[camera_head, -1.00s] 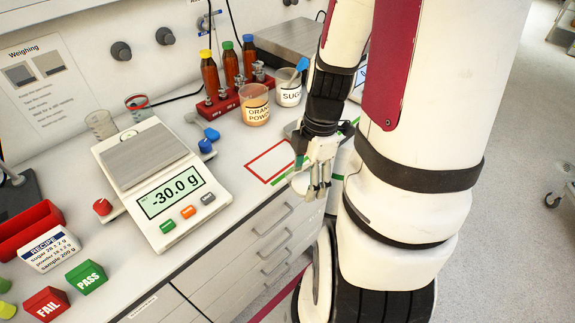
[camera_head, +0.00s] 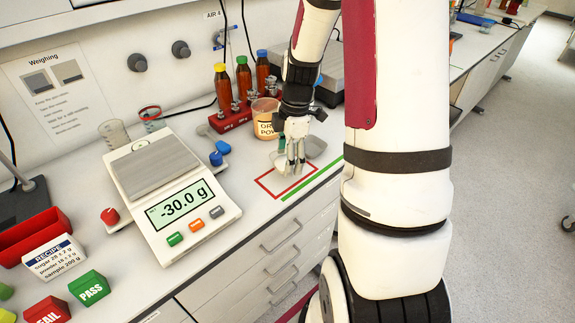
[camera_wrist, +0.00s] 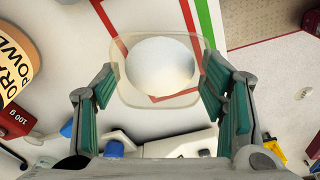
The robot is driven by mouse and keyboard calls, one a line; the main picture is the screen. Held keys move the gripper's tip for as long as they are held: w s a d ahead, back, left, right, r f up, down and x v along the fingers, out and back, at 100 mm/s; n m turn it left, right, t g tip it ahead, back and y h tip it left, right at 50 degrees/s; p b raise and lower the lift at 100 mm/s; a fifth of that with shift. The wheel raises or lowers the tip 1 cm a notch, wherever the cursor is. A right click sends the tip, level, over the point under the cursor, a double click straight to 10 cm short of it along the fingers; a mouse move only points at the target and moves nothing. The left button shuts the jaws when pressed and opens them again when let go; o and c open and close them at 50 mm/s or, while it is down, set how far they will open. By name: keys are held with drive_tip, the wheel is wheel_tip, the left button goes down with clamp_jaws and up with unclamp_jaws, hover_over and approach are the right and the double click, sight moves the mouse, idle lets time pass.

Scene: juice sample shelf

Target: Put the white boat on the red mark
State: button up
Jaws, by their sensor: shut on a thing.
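The white boat (camera_wrist: 160,66) is a shallow, pale dish with a white round middle. In the wrist view it sits between the two green-padded fingers of my gripper (camera_wrist: 160,88), which is shut on it. In the head view my gripper (camera_head: 295,163) points down and hides part of the boat (camera_head: 278,160). The red mark (camera_head: 268,193) is a red outline on the white bench. The boat overlaps the mark in both views, and red lines (camera_wrist: 188,18) show beside and through its rim. I cannot tell whether the boat touches the bench.
A scale (camera_head: 208,236) reading -30.0 g stands left of the mark. The orange powder cup (camera_head: 264,122) and a red rack (camera_head: 228,120) with bottles stand behind. A green line (camera_head: 315,184) runs along the bench's front edge, close to the mark.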

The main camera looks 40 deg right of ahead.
drive_tip(key=shift+f, duration=1.6)
drive_tip(key=shift+f, duration=0.15)
drive_tip(key=o, duration=1.2)
drive_tip(key=shift+c, duration=0.2)
wheel_tip(320, 180, up, 12)
drive_tip(key=d, duration=0.1)
drive_tip(key=s+a+r+m+t+h, duration=0.2)
drive_tip(key=s+a+r+m, duration=0.4)
drive_tip(key=a+r, duration=0.55)
drive_tip(key=s+a+r+m+t, duration=0.2)
drive_tip(key=s+a+m, duration=0.5)
drive_tip(key=s, duration=0.3)
drive_tip(key=shift+s+a+r+m+t+y, duration=0.25)
drive_tip(key=shift+a+r+m+t+y, duration=0.05)
drive_tip(key=shift+a+m, duration=0.15)
